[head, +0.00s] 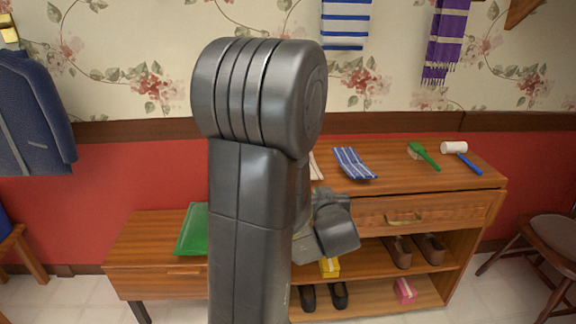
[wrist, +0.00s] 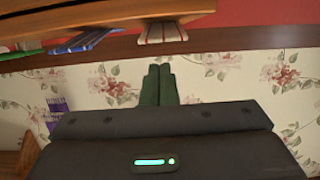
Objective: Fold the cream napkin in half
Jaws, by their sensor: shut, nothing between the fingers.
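A cream cloth with red stripes, which looks like the cream napkin (wrist: 164,34), lies at the cabinet-top edge in the upside-down wrist view. In the head view only a sliver of the napkin (head: 316,168) shows beside my arm, which hides the rest. I cannot tell whether it is folded. My gripper (wrist: 158,72) has its two dark fingers together with nothing between them. Its fingertips are apart from the napkin in the wrist view, against the wallpaper. In the head view the fingertips are hidden.
Shoes (head: 398,252) and small boxes stand on shelves below. A green cushion-like thing (head: 192,230) sits on the low bench (head: 150,238) at left.

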